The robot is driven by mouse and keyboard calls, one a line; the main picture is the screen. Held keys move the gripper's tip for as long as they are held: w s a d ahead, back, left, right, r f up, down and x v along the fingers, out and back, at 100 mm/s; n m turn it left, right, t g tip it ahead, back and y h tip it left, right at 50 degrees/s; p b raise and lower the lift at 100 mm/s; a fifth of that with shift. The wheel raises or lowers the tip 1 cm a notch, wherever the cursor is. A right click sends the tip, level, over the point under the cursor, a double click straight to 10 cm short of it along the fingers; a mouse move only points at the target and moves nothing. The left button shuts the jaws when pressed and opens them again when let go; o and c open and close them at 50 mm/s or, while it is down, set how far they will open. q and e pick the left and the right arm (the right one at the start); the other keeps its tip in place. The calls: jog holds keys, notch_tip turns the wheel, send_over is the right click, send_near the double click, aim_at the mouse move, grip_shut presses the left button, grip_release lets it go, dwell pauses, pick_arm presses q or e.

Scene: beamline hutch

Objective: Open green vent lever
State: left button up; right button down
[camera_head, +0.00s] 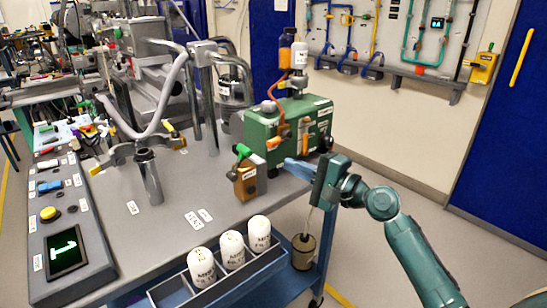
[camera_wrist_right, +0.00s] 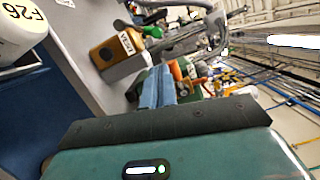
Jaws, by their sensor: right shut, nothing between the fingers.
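The green vent lever (camera_head: 242,151) sits on top of a small brass valve block (camera_head: 245,182) at the front left of the green pump. In the right wrist view the lever (camera_wrist_right: 152,31) shows above the brass block (camera_wrist_right: 115,52), which carries a "VENT" label. My right gripper (camera_head: 290,164) has blue fingers that are shut and empty. It is to the right of the valve block, apart from the lever. In the right wrist view the closed fingers (camera_wrist_right: 158,76) point toward the area just beside the block. My left gripper is not in view.
The green pump (camera_head: 288,130) stands behind the valve. Three white bottles (camera_head: 231,250) stand in a blue tray (camera_head: 222,284) at the table's front edge. A metal post with a clamp (camera_head: 149,177) stands to the left. The grey tabletop (camera_head: 180,222) between is mostly clear.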

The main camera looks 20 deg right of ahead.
pick_arm(q)
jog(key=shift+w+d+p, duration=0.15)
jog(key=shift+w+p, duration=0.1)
jog(key=shift+p, duration=0.1)
pick_arm(e)
jog(key=x, duration=0.9)
jog(key=shift+w, duration=0.25)
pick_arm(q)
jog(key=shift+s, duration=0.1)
pick_arm(e)
jog(key=shift+a, duration=0.15)
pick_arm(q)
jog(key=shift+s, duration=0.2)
pick_arm(e)
jog(key=shift+a+r+n, duration=0.15)
jog(key=shift+r+n, duration=0.05)
jog(key=shift+n, duration=0.1)
